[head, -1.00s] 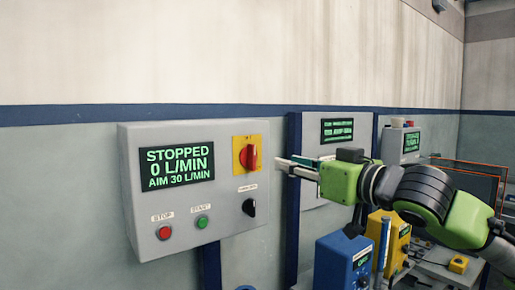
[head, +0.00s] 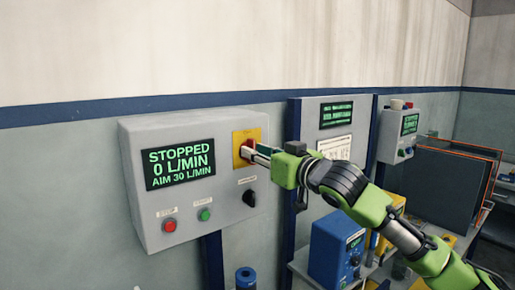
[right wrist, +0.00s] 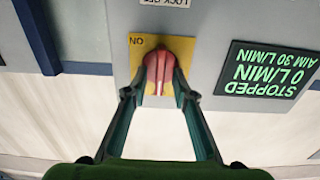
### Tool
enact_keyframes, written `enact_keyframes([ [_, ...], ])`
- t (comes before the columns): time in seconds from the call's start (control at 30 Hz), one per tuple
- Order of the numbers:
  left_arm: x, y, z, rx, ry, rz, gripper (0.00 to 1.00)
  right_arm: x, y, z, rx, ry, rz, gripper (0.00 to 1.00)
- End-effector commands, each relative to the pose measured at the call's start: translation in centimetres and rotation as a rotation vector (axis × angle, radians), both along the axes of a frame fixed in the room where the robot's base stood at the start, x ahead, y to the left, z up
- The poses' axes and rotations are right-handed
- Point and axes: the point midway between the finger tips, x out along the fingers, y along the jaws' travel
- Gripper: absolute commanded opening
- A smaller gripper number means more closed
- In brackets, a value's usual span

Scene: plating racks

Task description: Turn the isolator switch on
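The isolator switch is a red rotary knob (right wrist: 159,66) on a yellow plate (head: 238,157), at the upper right of a grey control box (head: 132,196). The right wrist view shows it upside down, with "ON" on the plate beside it. My right gripper (right wrist: 156,82) is at the knob, its two fingers spread either side of the red handle. The tips are very close to its sides; I cannot tell whether they touch. In the head view my right fingers (head: 256,155) cover much of the knob. My left gripper is not in view.
The box display (head: 180,163) reads STOPPED, 0 L/MIN, AIM 30 L/MIN. Below are a red stop button (head: 169,225), a green start button (head: 204,214) and a black selector (head: 249,198). A blue unit (head: 335,250) stands below my right arm. Other panels are to the right.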

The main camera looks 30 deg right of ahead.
Motion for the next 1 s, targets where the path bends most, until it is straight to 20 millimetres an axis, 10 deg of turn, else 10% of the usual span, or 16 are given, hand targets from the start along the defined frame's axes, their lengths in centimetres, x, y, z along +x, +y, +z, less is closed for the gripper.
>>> enact_keyframes([
  [0.2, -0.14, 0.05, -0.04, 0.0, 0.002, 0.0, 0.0, 0.01, 0.0, -0.01, 0.0, 0.0, 0.0, 0.22],
  [0.3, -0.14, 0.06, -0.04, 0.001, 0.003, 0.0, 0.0, -0.01, -0.01, 0.0, 0.0, 0.0, 0.0, 0.0],
  [1.0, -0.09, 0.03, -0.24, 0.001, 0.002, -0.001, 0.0, 0.03, -0.13, -0.02, 0.203, 0.028, 0.0, 0.0],
])
